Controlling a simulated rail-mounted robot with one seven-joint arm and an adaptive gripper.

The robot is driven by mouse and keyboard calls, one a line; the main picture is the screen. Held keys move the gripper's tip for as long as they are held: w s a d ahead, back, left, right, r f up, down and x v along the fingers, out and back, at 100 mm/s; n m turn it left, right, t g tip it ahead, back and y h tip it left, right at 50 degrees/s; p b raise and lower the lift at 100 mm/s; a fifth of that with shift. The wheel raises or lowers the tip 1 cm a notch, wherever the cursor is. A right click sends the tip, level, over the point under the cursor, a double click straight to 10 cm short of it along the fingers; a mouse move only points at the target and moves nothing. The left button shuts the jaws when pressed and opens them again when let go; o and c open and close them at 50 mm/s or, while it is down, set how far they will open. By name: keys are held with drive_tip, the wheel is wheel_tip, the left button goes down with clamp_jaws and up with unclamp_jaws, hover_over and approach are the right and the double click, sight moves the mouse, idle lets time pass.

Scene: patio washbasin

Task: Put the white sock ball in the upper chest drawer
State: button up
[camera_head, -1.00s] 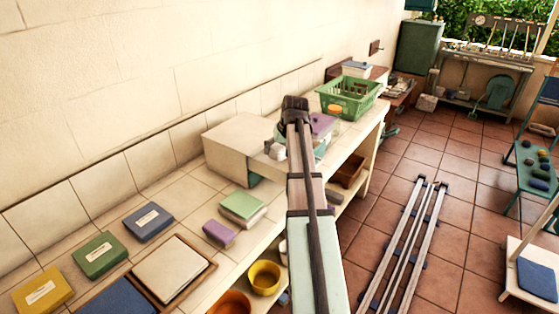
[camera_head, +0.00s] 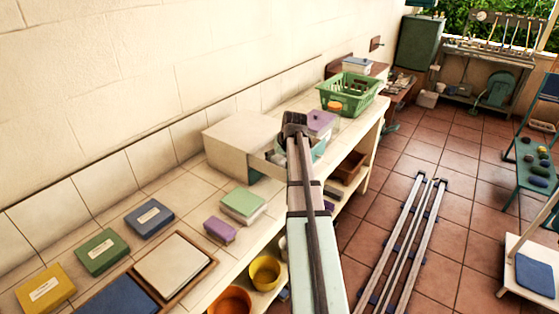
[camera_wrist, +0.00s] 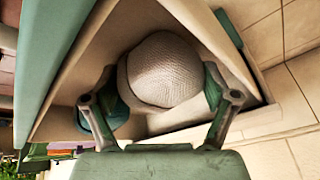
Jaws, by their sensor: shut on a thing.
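The white sock ball (camera_wrist: 165,70) is a knitted, off-white ball, large in the wrist view. My gripper (camera_wrist: 158,98) is shut on it, with one finger on each side. The ball is over or within the open upper drawer (camera_wrist: 75,80); its exact height above the drawer floor is unclear. The drawer has a green front and pale walls. In the head view the cream chest (camera_head: 235,132) stands on the tiled counter with this drawer (camera_head: 266,168) pulled out. My arm covers most of the drawer there, and the ball cannot be made out.
A purple-lidded box (camera_head: 321,122), an orange-lidded jar (camera_head: 334,108) and a green basket (camera_head: 350,92) stand beyond the drawer. A green-topped block (camera_head: 243,203) and a purple block (camera_head: 220,230) lie nearer. Yellow and orange bowls sit below.

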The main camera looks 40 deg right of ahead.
drive_tip(key=o, duration=0.9)
drive_tip(key=shift+o, duration=0.2)
drive_tip(key=b+v, duration=0.2)
drive_tip(key=v, duration=1)
drive_tip(key=shift+r, duration=0.2)
